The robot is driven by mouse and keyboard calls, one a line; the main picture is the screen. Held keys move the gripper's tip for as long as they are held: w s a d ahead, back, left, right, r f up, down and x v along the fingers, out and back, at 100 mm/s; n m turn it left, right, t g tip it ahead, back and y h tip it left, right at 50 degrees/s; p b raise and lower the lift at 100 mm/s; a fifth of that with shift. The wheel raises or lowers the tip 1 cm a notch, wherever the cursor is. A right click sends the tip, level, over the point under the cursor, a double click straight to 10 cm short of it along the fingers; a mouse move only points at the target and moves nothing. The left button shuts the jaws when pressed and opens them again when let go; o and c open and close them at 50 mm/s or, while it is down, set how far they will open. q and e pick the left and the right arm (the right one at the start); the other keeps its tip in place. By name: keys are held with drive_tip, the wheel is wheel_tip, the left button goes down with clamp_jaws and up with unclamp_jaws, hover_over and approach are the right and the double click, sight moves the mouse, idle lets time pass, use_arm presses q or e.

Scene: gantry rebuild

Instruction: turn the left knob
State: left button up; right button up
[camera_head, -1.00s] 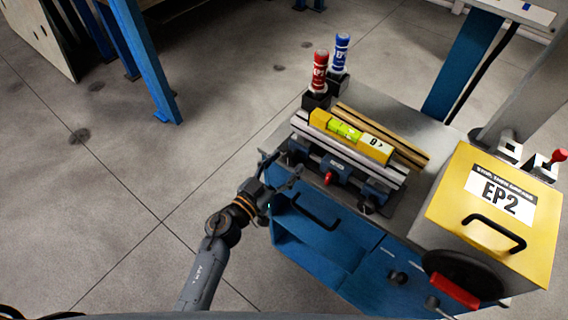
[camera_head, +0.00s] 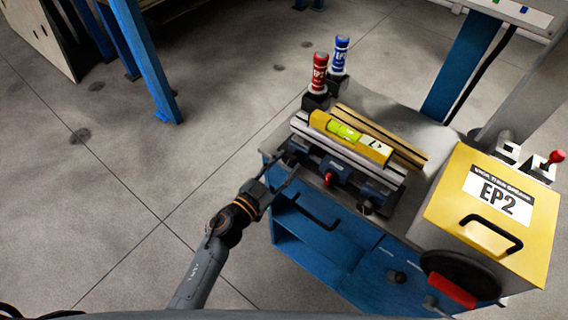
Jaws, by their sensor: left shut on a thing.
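A blue-grey levelling fixture (camera_head: 345,178) stands on the bench's front edge, with a yellow spirit level (camera_head: 350,137) lying on its rails. The level has a green vial and a small number display. The left knob (camera_head: 291,158) is at the fixture's left end, small, dark and partly covered by my fingers. My left gripper (camera_head: 287,168) comes in from the lower left and is shut on the left knob. A dark right knob (camera_head: 367,207) sits at the fixture's right end. My right gripper is out of view.
A red bottle (camera_head: 318,74) and a blue bottle (camera_head: 340,54) stand behind the fixture. A yellow box marked EP2 (camera_head: 470,215) stands to the right. A black handle (camera_head: 305,213) sticks out below the fixture.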

use_arm(q)
drive_tip(key=shift+m, duration=0.4)
drive_tip(key=o, duration=1.2)
drive_tip(key=v, duration=1.2)
